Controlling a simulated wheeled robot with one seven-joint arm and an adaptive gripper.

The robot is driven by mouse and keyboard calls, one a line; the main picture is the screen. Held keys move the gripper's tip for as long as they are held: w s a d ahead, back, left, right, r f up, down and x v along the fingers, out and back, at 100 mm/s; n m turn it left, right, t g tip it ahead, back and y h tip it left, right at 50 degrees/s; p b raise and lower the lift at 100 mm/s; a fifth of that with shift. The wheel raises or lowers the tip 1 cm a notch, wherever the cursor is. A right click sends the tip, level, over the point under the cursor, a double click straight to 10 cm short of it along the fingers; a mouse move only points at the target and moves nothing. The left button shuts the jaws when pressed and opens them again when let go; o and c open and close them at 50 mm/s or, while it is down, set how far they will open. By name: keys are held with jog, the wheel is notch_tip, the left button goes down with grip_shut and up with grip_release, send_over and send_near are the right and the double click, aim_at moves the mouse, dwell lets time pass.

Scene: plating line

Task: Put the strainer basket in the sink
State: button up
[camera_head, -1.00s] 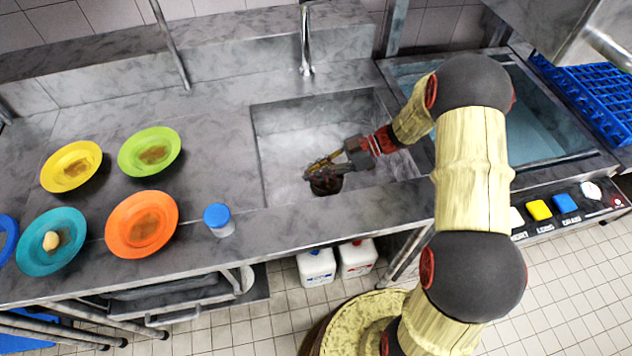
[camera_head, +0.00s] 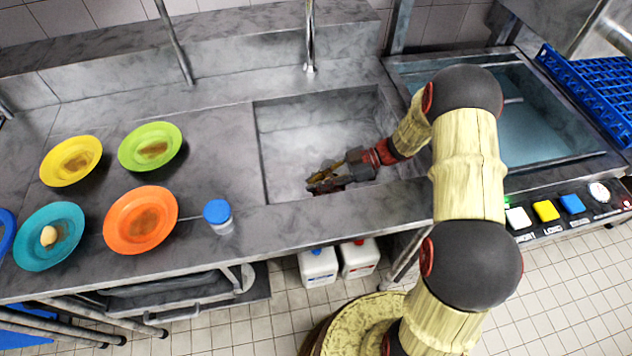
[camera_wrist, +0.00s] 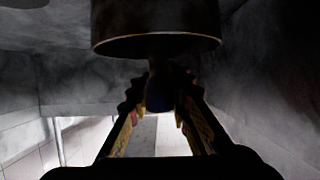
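The strainer basket (camera_wrist: 155,28) shows in the wrist view as a dark round cup with a brownish rim and a short stem, just beyond my fingertips. My gripper (camera_wrist: 160,95) has its two fingers closed in on either side of the stem's dark knob. In the head view my gripper (camera_head: 325,182) reaches down inside the sink (camera_head: 290,140), near its front wall. There the basket is mostly hidden by the fingers and the sink's front edge. I cannot tell whether it touches the sink floor, and the drain is not clearly visible.
Yellow (camera_head: 55,165), green (camera_head: 135,142), orange (camera_head: 115,230) and teal (camera_head: 35,250) plates with food remains stand on the left counter. A blue-capped jar (camera_head: 218,218) stands near the sink's front left. A faucet (camera_head: 309,45) is behind; a water-filled basin (camera_head: 525,120) lies right.

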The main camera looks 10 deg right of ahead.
jog(key=o, duration=0.3)
jog(key=shift+r, duration=0.15)
jog(key=p+v, duration=0.2)
jog(key=v, duration=0.5)
jog(key=s+a+r+m+g+h, duration=0.1)
jog(key=s+r+m+h, duration=0.25)
jog(key=r, duration=0.45)
jog(key=s+a+r+m+h, duration=0.25)
jog(key=s+r, duration=0.25)
jog(key=r, duration=0.3)
jog(key=s+d+r+m+t+h, duration=0.1)
jog(key=s+r+m+t+h, duration=0.1)
jog(key=s+r+m, duration=0.1)
jog(key=s+d+r+m+t+h, duration=0.1)
jog(key=s+r+m+t+h, duration=0.1)
jog(key=s+r+m+h, duration=0.1)
jog(key=s+d+r+m+t+h, duration=0.2)
jog(key=s+r+m, duration=0.3)
jog(key=s, duration=0.3)
jog(key=shift+s+d+m+t, duration=0.15)
jog(key=shift+m+t, duration=0.15)
jog(key=shift+m, duration=0.2)
